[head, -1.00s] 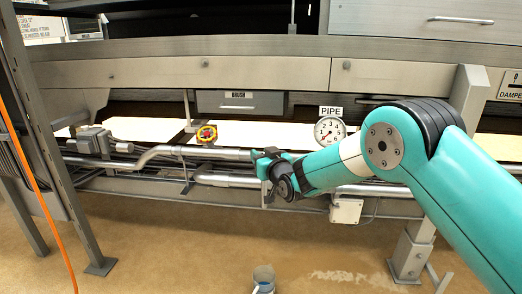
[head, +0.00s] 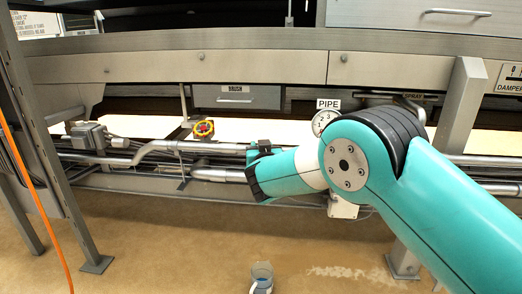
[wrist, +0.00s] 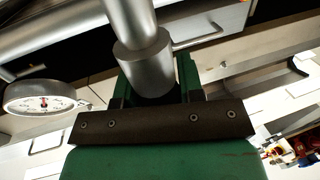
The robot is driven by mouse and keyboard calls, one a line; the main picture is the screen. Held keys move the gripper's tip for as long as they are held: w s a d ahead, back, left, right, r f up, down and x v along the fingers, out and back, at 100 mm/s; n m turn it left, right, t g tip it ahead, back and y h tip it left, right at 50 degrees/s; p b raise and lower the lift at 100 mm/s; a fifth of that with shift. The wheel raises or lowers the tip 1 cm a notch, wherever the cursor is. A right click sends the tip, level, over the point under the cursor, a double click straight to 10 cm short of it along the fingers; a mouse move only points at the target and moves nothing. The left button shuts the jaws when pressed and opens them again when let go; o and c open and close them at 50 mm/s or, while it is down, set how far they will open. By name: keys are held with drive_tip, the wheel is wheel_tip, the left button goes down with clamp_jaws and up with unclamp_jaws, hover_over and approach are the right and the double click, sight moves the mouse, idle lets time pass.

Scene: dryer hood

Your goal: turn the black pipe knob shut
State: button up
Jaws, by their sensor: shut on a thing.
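My gripper (head: 262,149) is at the silver pipes under the hood, mostly hidden behind my wrist in the head view. In the wrist view, its green jaws (wrist: 157,78) are on both sides of the lower end of a thick grey metal stem (wrist: 143,50). The jaws are shut around what sits at that end. The black pipe knob itself is not clearly seen; only a dark part shows between the jaws, so its turn angle cannot be told. The round gauge under the PIPE sign (head: 328,104) is partly covered by my arm.
A red and yellow knob (head: 204,129) stands left of my gripper, above the pipe (head: 205,150). A grey drawer (head: 237,97) is above it. The gauge (wrist: 45,97) is close on the left in the wrist view. A cup (head: 262,277) stands on the open floor.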

drive_tip(key=o, duration=0.9)
drive_tip(key=shift+s, duration=0.1)
drive_tip(key=v, duration=1.7)
drive_tip(key=shift+s, duration=0.15)
